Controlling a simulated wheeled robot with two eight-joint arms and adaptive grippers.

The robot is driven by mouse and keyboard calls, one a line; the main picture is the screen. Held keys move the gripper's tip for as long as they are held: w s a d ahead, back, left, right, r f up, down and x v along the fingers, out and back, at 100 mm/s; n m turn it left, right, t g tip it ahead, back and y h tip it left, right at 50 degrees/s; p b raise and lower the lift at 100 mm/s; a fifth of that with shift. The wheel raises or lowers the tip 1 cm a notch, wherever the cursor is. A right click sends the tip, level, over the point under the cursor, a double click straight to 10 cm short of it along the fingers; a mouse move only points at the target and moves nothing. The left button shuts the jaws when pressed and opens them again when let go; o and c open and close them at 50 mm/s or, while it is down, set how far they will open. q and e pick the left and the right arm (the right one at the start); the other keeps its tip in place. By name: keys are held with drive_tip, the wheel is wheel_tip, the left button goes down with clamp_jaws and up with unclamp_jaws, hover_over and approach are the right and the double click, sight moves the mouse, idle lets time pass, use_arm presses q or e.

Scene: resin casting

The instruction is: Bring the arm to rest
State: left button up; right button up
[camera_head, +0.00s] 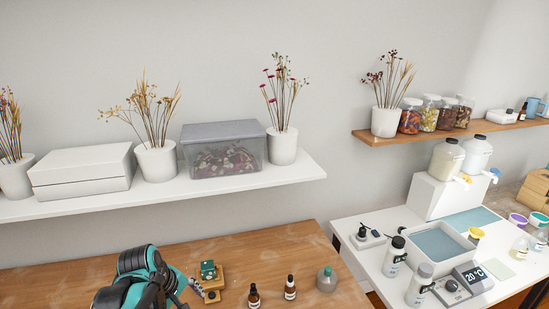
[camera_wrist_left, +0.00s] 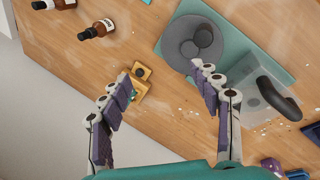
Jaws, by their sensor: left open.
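My left gripper (camera_wrist_left: 160,88) is open and empty in the left wrist view, its two purple-padded fingers spread wide above the wooden table (camera_wrist_left: 165,125). Between and beyond the fingers lies a small wooden holder with a teal part (camera_wrist_left: 140,80), near the left finger. My right gripper is in neither view.
A teal mat (camera_wrist_left: 170,45) carries a dark round object and a clear, black-handled vessel (camera_wrist_left: 250,90). A white shelf (camera_head: 245,186) hangs above; a white bench (camera_head: 375,255) stands right.

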use_arm(q)
drive_tip(key=s+d+m+t+y, duration=0.1)
drive_tip(key=s+d+m+t, duration=0.2)
drive_tip(key=s+m, duration=0.8)
drive_tip(key=shift+s+d+r+m+t+y, duration=0.3)
drive_tip(key=shift+s+d+m+t, duration=0.1)
drive_tip(key=shift+s+d, duration=0.5)
drive_tip(key=shift+s+a, duration=0.1)
